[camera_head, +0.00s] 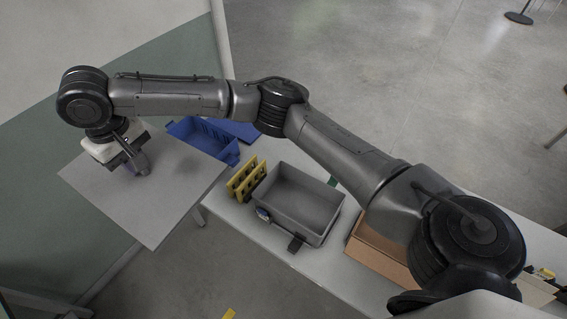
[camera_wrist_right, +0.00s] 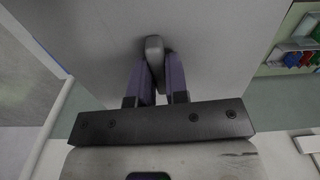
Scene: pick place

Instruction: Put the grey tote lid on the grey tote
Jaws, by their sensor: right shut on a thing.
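The grey tote lid (camera_head: 165,215) is a flat grey plate at the left of the head view, beyond the left end of the table. My right gripper (camera_head: 138,168) is shut on the lid's handle. In the right wrist view the handle (camera_wrist_right: 154,48) sits between the two purple fingers (camera_wrist_right: 156,80), and the lid (camera_wrist_right: 215,50) fills the middle of the view. The lid seems to hang in the air over the floor. The grey tote (camera_head: 300,205) stands open on the table, right of the lid; its visible inside looks empty. My left gripper is not in view.
A white table (camera_head: 255,232) carries the tote. Yellow holders (camera_head: 246,180) stand close to the tote's left side, a blue bin (camera_head: 203,138) and blue lid (camera_head: 238,130) behind them. A cardboard box (camera_head: 380,250) stands at its right. My right arm passes above the table.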

